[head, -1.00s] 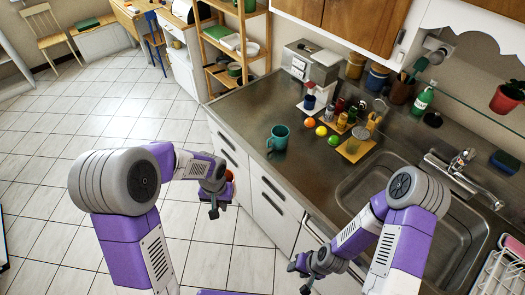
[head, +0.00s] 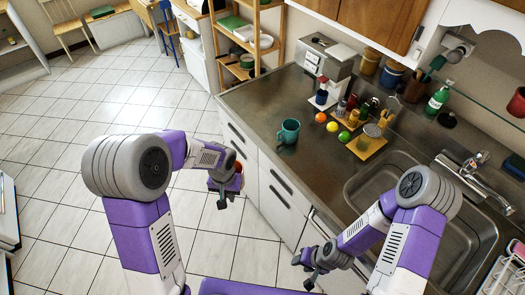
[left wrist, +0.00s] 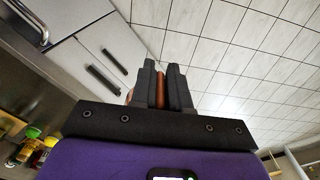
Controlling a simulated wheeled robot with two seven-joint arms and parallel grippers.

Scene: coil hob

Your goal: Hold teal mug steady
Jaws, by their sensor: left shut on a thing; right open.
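The teal mug (head: 288,131) stands upright on the counter near its front edge, with nothing touching it. My left gripper (head: 223,194) is in front of the cabinets, lower left of the mug and apart from it. It is shut on a reddish-brown thing (head: 238,167), mostly hidden by the fingers. In the left wrist view, this thing (left wrist: 160,88) shows between and behind the two dark fingers. My right gripper (head: 310,271) is open, low in front of the cabinets and apart from the mug.
On the counter (head: 262,101), an orange ball (head: 320,117), a yellow ball (head: 332,126) and a green ball (head: 344,137) lie right of the mug. Bottles and jars stand behind them. A sink (head: 385,185) is at right. The counter left of the mug is clear.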

